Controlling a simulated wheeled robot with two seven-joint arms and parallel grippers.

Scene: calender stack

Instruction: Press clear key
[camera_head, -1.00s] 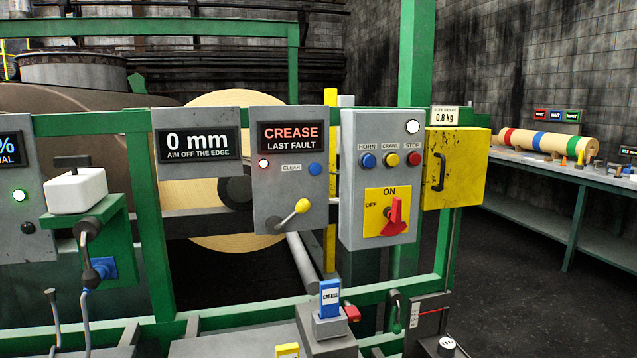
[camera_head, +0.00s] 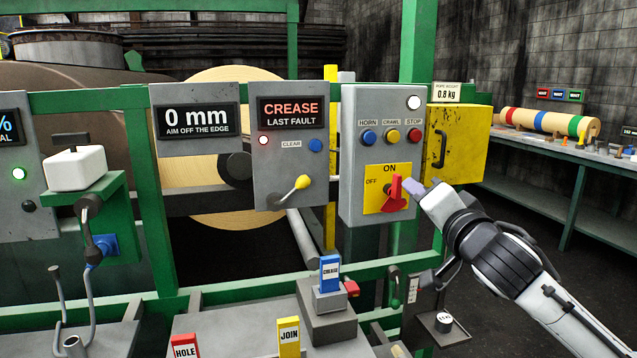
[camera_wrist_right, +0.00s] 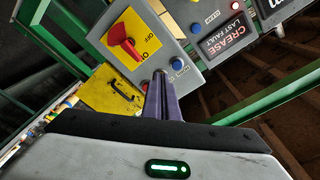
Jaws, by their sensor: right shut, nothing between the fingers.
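The clear key is a blue round button (camera_head: 315,145) beside the "CLEAR" label on the grey fault panel (camera_head: 288,180). The panel's screen (camera_head: 291,111) reads "CREASE LAST FAULT", and a red lamp is lit below it. My right gripper (camera_head: 413,188) is shut and empty, just right of the red rotary switch (camera_head: 396,192), below and right of the clear key and apart from it. In the right wrist view its purple fingers (camera_wrist_right: 161,78) are together, and the fault panel (camera_wrist_right: 240,45) is at upper right. My left gripper is not in view.
The switch panel (camera_head: 352,215) with horn, crawl and stop buttons stands between my right gripper and the fault panel. A yellow box (camera_head: 462,145) is at right. Labelled blocks stand on the lower bench.

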